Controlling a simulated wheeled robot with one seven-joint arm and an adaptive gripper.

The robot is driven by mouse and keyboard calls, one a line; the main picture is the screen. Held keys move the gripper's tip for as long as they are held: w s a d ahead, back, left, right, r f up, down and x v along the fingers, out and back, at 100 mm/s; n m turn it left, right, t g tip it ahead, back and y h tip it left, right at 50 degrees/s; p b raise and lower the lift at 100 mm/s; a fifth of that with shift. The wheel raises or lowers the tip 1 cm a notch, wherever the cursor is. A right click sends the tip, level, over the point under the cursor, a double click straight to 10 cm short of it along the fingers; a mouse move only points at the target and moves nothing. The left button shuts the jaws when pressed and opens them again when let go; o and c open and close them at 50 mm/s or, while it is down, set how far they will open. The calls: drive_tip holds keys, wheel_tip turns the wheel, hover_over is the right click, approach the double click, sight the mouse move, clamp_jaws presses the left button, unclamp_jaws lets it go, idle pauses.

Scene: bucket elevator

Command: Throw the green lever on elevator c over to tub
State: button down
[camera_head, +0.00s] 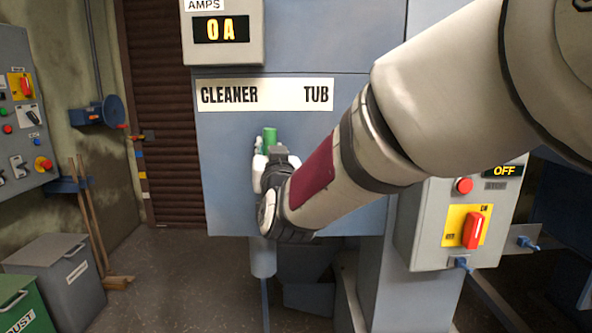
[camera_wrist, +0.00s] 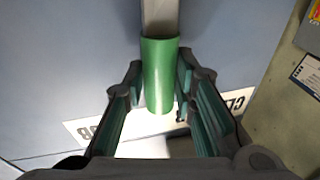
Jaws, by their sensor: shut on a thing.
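The green lever (camera_head: 270,138) stands upright on the blue-grey elevator casing, below the CLEANER / TUB label (camera_head: 265,95). Its top sits about midway between the two words. My gripper (camera_head: 268,160) is at the lever, with only the green top showing above it in the head view. In the wrist view the green grip (camera_wrist: 160,75) on its grey bar lies between the two fingers of my gripper (camera_wrist: 163,85), which is shut on it. The label shows upside down there. My arm hides the lever's lower part in the head view. No elevator letter is readable.
An ammeter (camera_head: 222,30) reading 0 A hangs above the label. A switch box (camera_head: 465,225) with a red knob and an OFF display stands at right. Bins (camera_head: 60,275) and a control panel (camera_head: 22,115) are at left.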

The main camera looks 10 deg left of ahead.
drive_tip(key=w+d+f+m+t+h+b, duration=0.1)
drive_tip(key=w+d+f+m+b, duration=0.1)
drive_tip(key=d+m+b, duration=0.4)
drive_tip(key=d+f+b, duration=0.1)
drive_tip(key=d+b, duration=0.1)
drive_tip(key=b, duration=0.3)
drive_tip(key=shift+m, duration=0.4)
drive_tip(key=shift+f, duration=0.1)
drive_tip(key=c, duration=1.3)
unclamp_jaws()
drive_tip(key=v, duration=1.2)
drive_tip(key=shift+s+a, duration=0.1)
